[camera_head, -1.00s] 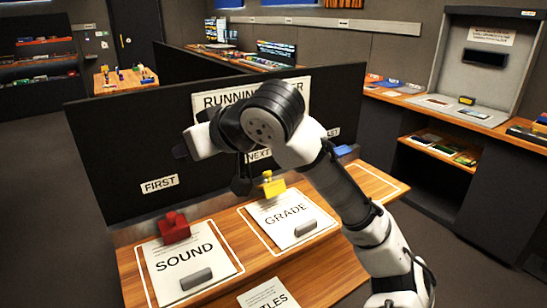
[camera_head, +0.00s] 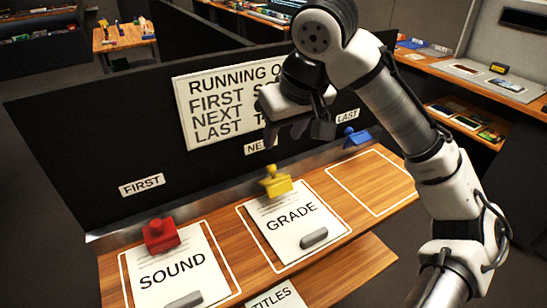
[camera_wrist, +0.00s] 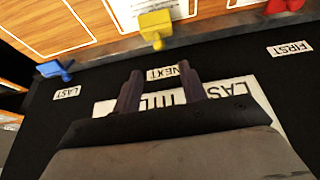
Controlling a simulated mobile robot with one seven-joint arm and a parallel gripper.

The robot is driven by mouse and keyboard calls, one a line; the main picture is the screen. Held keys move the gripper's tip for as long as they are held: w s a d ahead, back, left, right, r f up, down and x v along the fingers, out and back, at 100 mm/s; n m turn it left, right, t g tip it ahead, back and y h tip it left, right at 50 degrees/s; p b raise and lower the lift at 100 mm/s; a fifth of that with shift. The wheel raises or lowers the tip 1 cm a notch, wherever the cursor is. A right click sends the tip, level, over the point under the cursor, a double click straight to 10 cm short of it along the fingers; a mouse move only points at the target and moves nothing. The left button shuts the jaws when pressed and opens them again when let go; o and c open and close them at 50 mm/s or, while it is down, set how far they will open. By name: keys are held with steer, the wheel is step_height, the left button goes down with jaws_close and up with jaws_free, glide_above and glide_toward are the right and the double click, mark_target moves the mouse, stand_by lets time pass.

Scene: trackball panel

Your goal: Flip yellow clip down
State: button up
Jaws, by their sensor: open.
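The yellow clip (camera_head: 276,183) sits at the top edge of the GRADE sheet (camera_head: 291,228), in the middle outlined space, with a raised part pointing up. In the wrist view the yellow clip (camera_wrist: 156,24) is at the top centre, beyond my fingertips. My gripper (camera_wrist: 160,73) is open and empty, its two fingers apart over the black panel. In the head view my gripper (camera_head: 288,128) is in front of the panel, above the yellow clip and apart from it. The wrist covers part of the fingers there.
A red clip (camera_head: 160,235) holds the SOUND sheet (camera_head: 178,273) on the left. A blue clip (camera_head: 356,137) stands at the right by an empty outlined space (camera_head: 372,182). The black upright panel (camera_head: 75,155) with a RUNNING sign (camera_head: 205,112) rises behind the clips.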

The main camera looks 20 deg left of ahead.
mark_target(275, 177)
steer(key=x, duration=1)
steer(key=shift+w+a+f+p, duration=0.15)
steer(key=shift+a+f+p, duration=0.05)
steer(key=shift+f+p, duration=0.15)
steer(key=shift+r, duration=0.1)
steer(key=shift+c, duration=0.3)
jaws_close()
steer(key=y+b, duration=0.1)
steer(key=b, duration=0.1)
steer(key=s+d+f+t+y+b, duration=0.1)
steer(key=shift+f+t+b, duration=0.15)
steer(key=shift+t+b, duration=0.15)
steer(key=shift+b, duration=0.1)
steer(key=t+y+b, duration=0.1)
steer(key=b, duration=0.1)
steer(key=s+d+f+t+y+b, duration=0.1)
steer(key=y+b, duration=0.1)
steer(key=b, duration=0.1)
steer(key=shift+d, duration=0.2)
steer(key=shift+r, duration=0.1)
steer(key=shift+o, duration=0.3)
jaws_free()
steer(key=shift+d, duration=0.1)
steer(key=v, duration=1.3)
steer(key=shift+s+d, duration=0.4)
